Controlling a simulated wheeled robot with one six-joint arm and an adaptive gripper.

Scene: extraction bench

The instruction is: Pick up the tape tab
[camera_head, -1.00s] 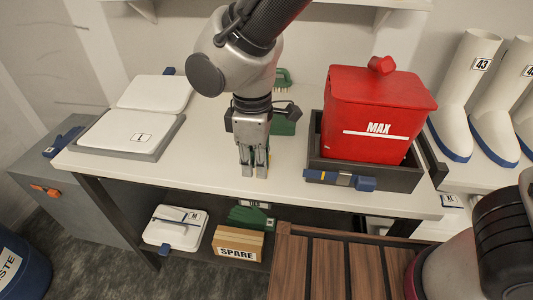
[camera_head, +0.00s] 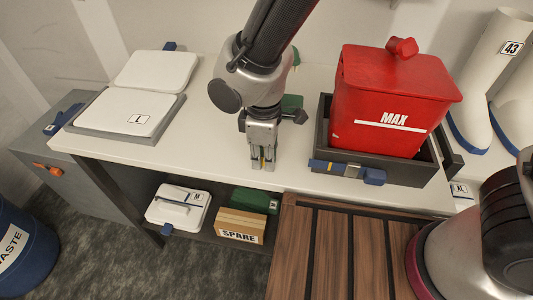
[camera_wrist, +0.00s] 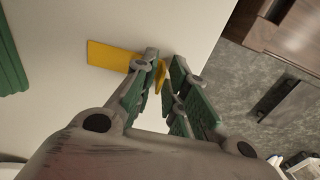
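The tape tab is a flat yellow piece (camera_wrist: 110,55) on the white bench top in the wrist view. It reaches from the left to my fingertips, and yellow also shows between the fingers. My gripper (camera_wrist: 167,68) is pointed down at the bench top with a narrow gap between its green-padded fingers. I cannot tell whether either finger touches the tab. In the head view my gripper (camera_head: 262,163) stands near the bench's front edge, with small spots of yellow at the tips. The fingers hide part of the tab.
A red bin marked MAX (camera_head: 388,105) sits in a dark tray (camera_head: 400,174) to the right. White lidded cases (camera_head: 128,112) lie on the left of the bench. A green object (camera_head: 292,103) is behind my gripper. A slatted wooden surface (camera_head: 335,250) is in front.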

